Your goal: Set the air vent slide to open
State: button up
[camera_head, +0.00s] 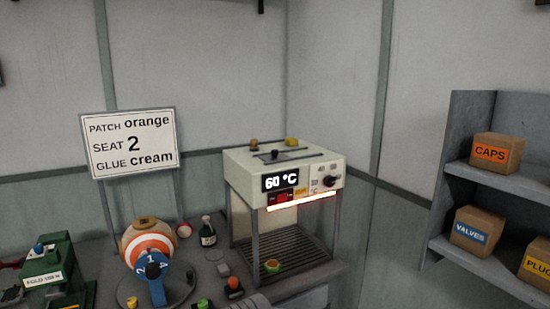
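A cream heater box (240,170) on legs stands on the bench right of centre. Its front display (280,183) reads 60 °C, and a strip under its front edge glows. A round dark dial (330,181) and a red switch (282,197) are on the front. I cannot tell which control is the air vent slide, nor its setting; no label for it is readable. My gripper is not in view.
A green machine (50,268), a dark bottle (208,232) and small knobs crowd the bench. A sign (130,143) stands behind. Shelves (490,185) with boxes are at right.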

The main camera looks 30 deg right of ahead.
aim_at(275, 155)
jog(key=u, duration=0.4)
jog(key=i, duration=1.1)
jog(key=z, duration=0.05)
